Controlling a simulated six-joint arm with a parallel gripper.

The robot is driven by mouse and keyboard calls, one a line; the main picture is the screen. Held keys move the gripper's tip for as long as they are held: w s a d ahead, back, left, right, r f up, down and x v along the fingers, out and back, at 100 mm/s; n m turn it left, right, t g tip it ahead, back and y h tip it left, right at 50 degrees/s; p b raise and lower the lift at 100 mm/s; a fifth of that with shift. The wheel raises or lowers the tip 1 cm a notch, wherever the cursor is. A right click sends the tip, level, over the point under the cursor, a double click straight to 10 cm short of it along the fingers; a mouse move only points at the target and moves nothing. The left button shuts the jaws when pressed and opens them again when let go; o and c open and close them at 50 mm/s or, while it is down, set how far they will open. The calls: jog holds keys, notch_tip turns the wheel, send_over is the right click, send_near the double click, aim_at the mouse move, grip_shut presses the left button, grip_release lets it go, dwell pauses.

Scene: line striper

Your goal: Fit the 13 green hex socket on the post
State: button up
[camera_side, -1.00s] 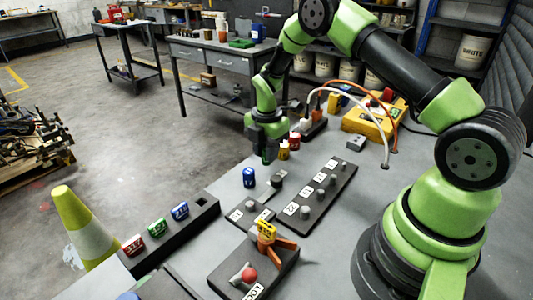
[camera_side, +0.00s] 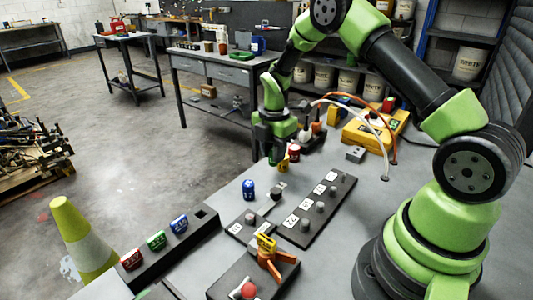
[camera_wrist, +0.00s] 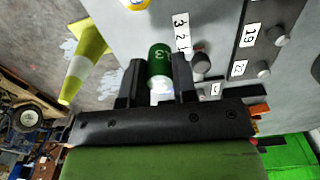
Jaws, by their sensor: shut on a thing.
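My gripper (camera_side: 272,157) is shut on the green hex socket marked 13. Several short grey posts stand on a long dark plate (camera_side: 300,238) with white number labels. One more post (camera_side: 250,218) is on a smaller labelled plate, and a dark round knob (camera_side: 277,193) stands just behind it. I cannot tell which post is meant.
A blue socket (camera_side: 249,190), a yellow socket (camera_side: 283,162) and a red socket (camera_side: 294,152) stand near my gripper. A dark rack (camera_side: 205,222) holds red, green and blue pieces. Orange and white hoses (camera_side: 365,115) arch behind.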

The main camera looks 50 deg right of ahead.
jog(key=s+d+r+m, duration=0.25)
jog(key=s+d, duration=0.25)
jog(key=s, duration=0.3)
jog(key=s+d+r+m, duration=0.2)
jog(key=s+d+m, duration=0.1)
jog(key=s+d, duration=0.3)
jog(key=shift+s+a+f, duration=0.15)
jog(key=shift+a+f, duration=0.1)
jog(key=shift+f, duration=0.65)
jog(key=shift+s+a+f, duration=0.2)
jog(key=shift+f, duration=0.65)
jog(key=shift+s+a+f, duration=0.15)
jog(key=shift+a+f, duration=0.1)
jog(key=shift+f, duration=0.65)
jog(key=shift+f, duration=1.7)
jog(key=o, duration=1.3)
jog(key=shift+c, duration=0.2)
jog(key=shift+r, duration=3.5)
